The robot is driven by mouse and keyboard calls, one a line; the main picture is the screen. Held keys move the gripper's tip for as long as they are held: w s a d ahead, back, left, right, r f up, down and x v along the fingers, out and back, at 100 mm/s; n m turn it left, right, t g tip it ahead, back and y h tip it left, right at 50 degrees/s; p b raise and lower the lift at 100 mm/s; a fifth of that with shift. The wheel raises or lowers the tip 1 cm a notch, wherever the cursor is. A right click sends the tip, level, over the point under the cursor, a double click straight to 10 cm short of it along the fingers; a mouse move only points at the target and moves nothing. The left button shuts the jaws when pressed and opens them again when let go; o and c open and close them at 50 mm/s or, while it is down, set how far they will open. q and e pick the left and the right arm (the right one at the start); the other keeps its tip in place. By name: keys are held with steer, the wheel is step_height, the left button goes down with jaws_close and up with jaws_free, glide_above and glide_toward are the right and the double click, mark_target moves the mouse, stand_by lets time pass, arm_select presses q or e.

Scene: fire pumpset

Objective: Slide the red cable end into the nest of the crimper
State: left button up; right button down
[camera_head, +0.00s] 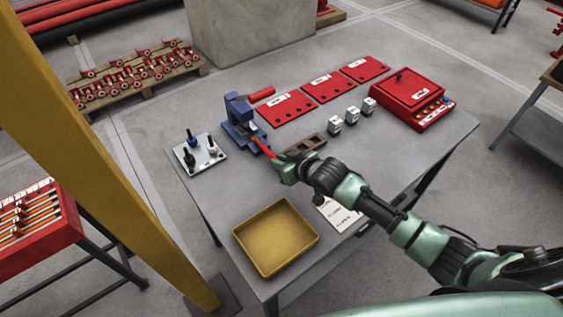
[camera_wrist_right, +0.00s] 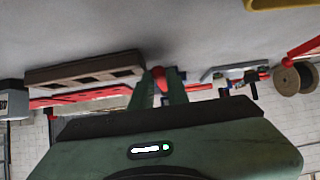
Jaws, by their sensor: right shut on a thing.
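The blue crimper (camera_head: 238,118) stands near the left part of the grey table, its red handle (camera_head: 262,95) pointing right. My right gripper (camera_head: 280,158) is at the crimper's near side, shut on the red cable (camera_head: 262,145). The cable reaches from the fingers toward the crimper's blue lower part. Whether its end is inside the nest is too small to tell. In the right wrist view the red cable (camera_wrist_right: 158,72) shows between the two green fingers, and the crimper is mostly hidden behind the gripper. My left gripper is not in view.
A brown slotted block (camera_head: 306,146) lies close beside the gripper. A plate with black-topped pegs (camera_head: 199,153) is left of the crimper, and a yellow tray (camera_head: 275,238) is in front. Red plates (camera_head: 322,88), small grey boxes (camera_head: 352,115) and a red case (camera_head: 411,98) stand farther right.

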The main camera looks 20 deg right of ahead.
mark_target(267, 149)
steer(key=shift+p, duration=0.3)
stand_by(0.4)
steer(key=shift+w+a, duration=0.1)
stand_by(0.4)
steer(key=shift+w+a+b, duration=0.3)
steer(key=shift+w+b, duration=0.05)
steer(key=shift+w, duration=0.55)
steer(key=shift+w+a+b, duration=0.35)
steer(key=shift+w, duration=0.55)
steer(key=shift+w+a+b, duration=0.3)
steer(key=shift+w+b, duration=0.05)
steer(key=shift+w, duration=0.55)
steer(key=c, duration=1.3)
jaws_free()
steer(key=shift+s, duration=0.1)
steer(key=v, duration=0.7)
steer(key=shift+s+d+r, duration=0.1)
steer(key=shift+s+r, duration=0.15)
